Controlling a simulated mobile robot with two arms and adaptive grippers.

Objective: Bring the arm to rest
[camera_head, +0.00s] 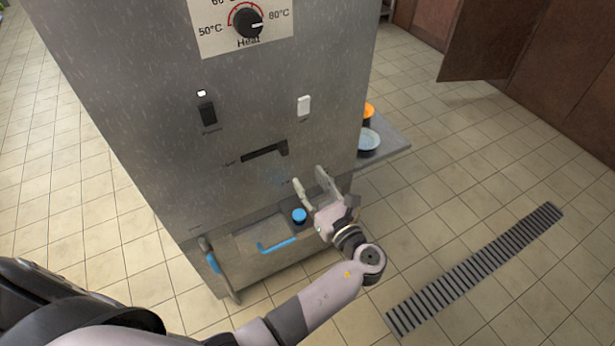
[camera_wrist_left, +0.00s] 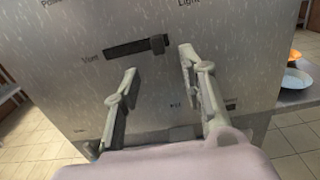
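My left gripper (camera_head: 312,188) is open and empty in front of the lower face of the metal cabinet (camera_head: 130,100). In the left wrist view its two fingers (camera_wrist_left: 158,80) stand apart with nothing between them. They point at the cabinet face just below the dark vent slot with its slider (camera_wrist_left: 135,46). I cannot tell whether a fingertip touches the panel. My left arm (camera_head: 325,295) reaches in from the lower left, bent at the wrist. My right gripper is in neither view.
The cabinet carries a heat knob (camera_head: 247,20), a dark power switch (camera_head: 207,113) and a white light switch (camera_head: 304,105). Low down are a blue handle (camera_head: 277,245) and a blue-topped item (camera_head: 299,215). A floor drain (camera_head: 475,270) lies right; tiles around are clear.

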